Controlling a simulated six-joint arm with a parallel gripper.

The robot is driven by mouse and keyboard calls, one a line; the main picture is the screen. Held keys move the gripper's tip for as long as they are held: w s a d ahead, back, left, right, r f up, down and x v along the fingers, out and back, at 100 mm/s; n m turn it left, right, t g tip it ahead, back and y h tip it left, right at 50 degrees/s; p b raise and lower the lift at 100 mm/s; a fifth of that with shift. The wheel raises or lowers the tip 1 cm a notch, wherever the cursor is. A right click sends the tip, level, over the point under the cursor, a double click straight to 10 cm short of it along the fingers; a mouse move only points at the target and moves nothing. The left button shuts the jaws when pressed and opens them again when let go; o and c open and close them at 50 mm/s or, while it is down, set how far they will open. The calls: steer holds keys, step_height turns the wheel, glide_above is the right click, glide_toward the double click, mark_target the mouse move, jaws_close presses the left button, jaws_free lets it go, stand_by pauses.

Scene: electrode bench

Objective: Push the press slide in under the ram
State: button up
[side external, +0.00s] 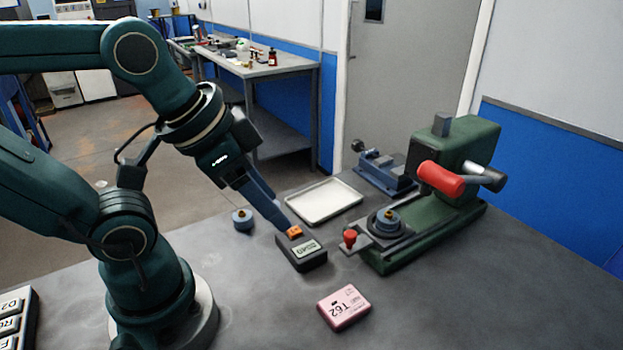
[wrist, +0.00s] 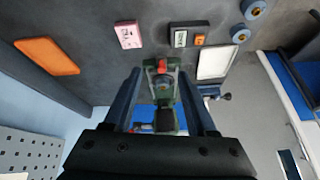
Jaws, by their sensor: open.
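The green press (side external: 432,205) stands on the right of the bench, with a red-gripped lever (side external: 440,179). Its grey slide (side external: 367,243) sticks out at the front, with a red knob (side external: 349,238) at its outer end. A round blue-grey die with a brass centre (side external: 387,220) sits on the slide, out in front of the press head. My gripper (side external: 286,226) is left of the slide, apart from the knob. In the wrist view my gripper (wrist: 160,75) has its fingers spread and nothing between them; the press (wrist: 165,95) and red knob (wrist: 162,65) appear beyond them.
A dark display box (side external: 302,254) lies below my fingertips. A pink T62 box (side external: 343,307), white tray (side external: 325,201), blue round piece (side external: 242,219) and blue vise-like device (side external: 385,172) surround the area. An orange pad (wrist: 47,56) shows in the wrist view. The front-right bench is clear.

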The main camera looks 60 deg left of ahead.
steer(key=w+r+m+g, duration=0.1)
steer(key=w+r+m, duration=0.1)
steer(key=w+m, duration=0.15)
steer(key=m+g, duration=0.4)
steer(key=g, duration=0.1)
glide_above(351, 233)
step_height(351, 233, down, 8)
steer(key=shift+r, duration=0.25)
steer(key=shift+f, duration=2.95)
jaws_close()
